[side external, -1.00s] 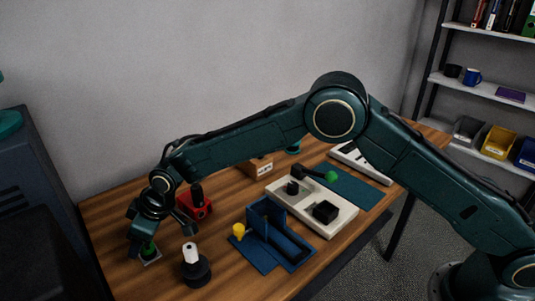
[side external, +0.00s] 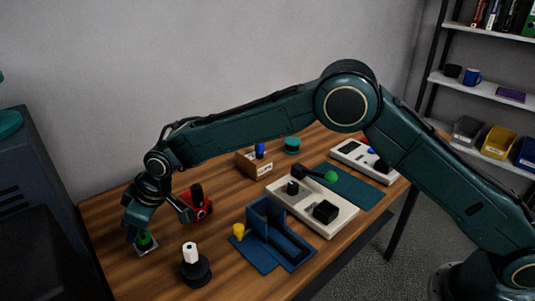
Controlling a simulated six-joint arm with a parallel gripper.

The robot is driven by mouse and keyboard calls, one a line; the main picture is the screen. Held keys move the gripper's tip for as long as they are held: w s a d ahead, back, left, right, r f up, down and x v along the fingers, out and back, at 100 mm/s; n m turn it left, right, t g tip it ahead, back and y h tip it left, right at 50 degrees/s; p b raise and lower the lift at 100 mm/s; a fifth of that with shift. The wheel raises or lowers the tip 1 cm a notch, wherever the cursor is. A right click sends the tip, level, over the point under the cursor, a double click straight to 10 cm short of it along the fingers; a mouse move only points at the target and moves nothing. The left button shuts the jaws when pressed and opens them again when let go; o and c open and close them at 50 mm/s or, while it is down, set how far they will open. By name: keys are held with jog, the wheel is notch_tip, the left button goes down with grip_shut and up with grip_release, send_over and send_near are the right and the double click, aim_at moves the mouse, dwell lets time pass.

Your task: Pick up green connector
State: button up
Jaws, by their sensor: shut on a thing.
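The green connector (side external: 146,241) is a small green piece with a pale edge below it, at the left end of the wooden table in the side view. My gripper (side external: 143,235) is around it from above and shut on it. The fingers and wrist hide part of the connector. I cannot tell for sure whether its lower edge is clear of the table.
A black stand with a white piece (side external: 190,252) is close by, front right. A red block (side external: 195,204) stands behind my gripper. A blue holder (side external: 268,228), yellow piece (side external: 239,231), white fixture (side external: 290,208) and wooden box (side external: 252,166) lie further right.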

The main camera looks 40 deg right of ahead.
notch_tip(320, 180, up, 16)
jog(key=shift+r, duration=0.25)
dwell(0.7)
